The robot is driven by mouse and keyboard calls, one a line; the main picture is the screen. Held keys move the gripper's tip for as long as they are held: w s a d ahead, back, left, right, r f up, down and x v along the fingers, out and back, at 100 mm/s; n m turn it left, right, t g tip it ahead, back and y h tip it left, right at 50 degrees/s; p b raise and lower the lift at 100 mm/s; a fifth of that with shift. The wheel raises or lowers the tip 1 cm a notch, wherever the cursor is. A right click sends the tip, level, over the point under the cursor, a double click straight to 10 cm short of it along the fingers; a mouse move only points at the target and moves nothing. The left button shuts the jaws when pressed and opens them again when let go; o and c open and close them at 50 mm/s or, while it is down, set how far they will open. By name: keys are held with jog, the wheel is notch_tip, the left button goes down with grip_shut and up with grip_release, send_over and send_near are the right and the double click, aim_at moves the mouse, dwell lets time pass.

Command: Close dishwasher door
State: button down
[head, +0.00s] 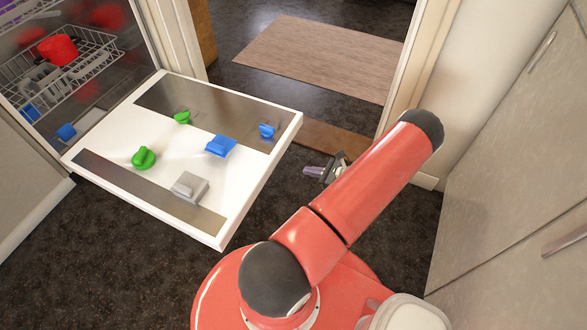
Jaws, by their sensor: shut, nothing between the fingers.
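The dishwasher door (112,140) hangs open and lies about flat, its white inner face up. Green, blue and grey fittings show on that face. The dishwasher's inside (128,45) is open to view at the upper left. My gripper (312,171) is shut and empty, to the right of the door's outer edge and apart from it in the picture. It is small and partly hidden behind my red arm.
A wire rack (92,52) with a red cup (60,49) is inside the dishwasher. A doorway with a brown mat (320,55) lies ahead. Grey cabinets (520,150) stand at right. Dark floor (245,225) is clear between the door and my arm.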

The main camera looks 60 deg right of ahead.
jog(key=b+x, duration=0.1)
jog(key=x, duration=0.9)
jog(key=shift+s+r, duration=0.2)
jog(key=shift+r, duration=1.9)
